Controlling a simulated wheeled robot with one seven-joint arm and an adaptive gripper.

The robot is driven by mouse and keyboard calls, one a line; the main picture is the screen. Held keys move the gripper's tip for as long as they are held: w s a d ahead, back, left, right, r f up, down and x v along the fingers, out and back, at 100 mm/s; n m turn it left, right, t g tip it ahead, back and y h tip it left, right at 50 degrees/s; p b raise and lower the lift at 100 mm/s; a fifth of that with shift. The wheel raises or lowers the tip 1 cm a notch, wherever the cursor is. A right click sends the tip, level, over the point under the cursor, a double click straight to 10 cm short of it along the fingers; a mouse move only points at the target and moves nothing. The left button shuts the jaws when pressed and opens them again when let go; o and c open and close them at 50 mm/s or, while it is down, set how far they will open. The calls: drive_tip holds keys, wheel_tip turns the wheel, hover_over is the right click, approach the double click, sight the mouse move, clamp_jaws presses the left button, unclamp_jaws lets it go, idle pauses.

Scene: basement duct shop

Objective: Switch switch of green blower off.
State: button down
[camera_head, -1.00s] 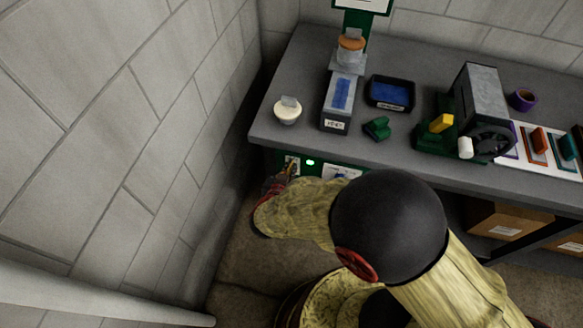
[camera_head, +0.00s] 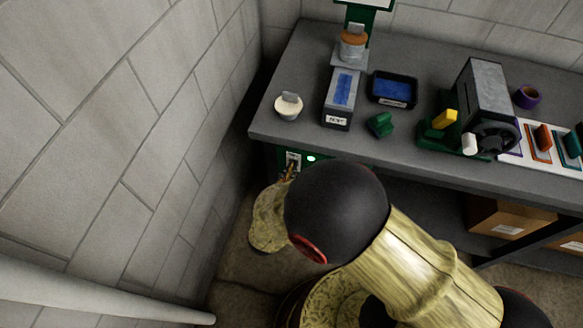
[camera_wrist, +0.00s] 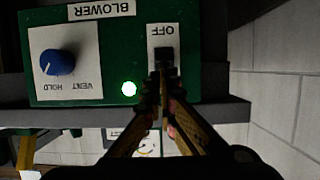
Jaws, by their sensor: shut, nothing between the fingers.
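The green blower panel (camera_wrist: 208,83) is on the bench front, and appears upside down in the wrist view with its "BLOWER" label. Its black switch (camera_wrist: 163,56) sits on a white plate marked "OFF" (camera_wrist: 163,36). A green lamp (camera_wrist: 129,88) beside it is lit. The lamp (camera_head: 311,158) and switch plate (camera_head: 293,158) also show in the head view. My gripper (camera_wrist: 163,82) is shut and empty, its fingertips at the lower edge of the switch; I cannot tell if they touch. It also shows in the head view (camera_head: 289,173).
A blue knob (camera_wrist: 57,63) marked "VENT" and "HOLD" is on the panel. A block wall (camera_head: 110,130) stands close on the left. The grey bench top (camera_head: 300,65) holds a blue-topped box (camera_head: 341,95), a black tray (camera_head: 393,90) and a handwheel machine (camera_head: 484,105).

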drive_tip(key=shift+s+a+f+p, duration=0.15)
drive_tip(key=shift+f+p, duration=0.1)
drive_tip(key=shift+f, duration=0.15)
drive_tip(key=shift+s+f+p, duration=0.15)
drive_tip(key=shift+f+p, duration=0.05)
drive_tip(key=shift+f, duration=0.2)
drive_tip(key=shift+r, duration=0.1)
idle(1.0)
drive_tip(key=shift+r+p, duration=0.7)
drive_tip(key=shift+p, duration=0.1)
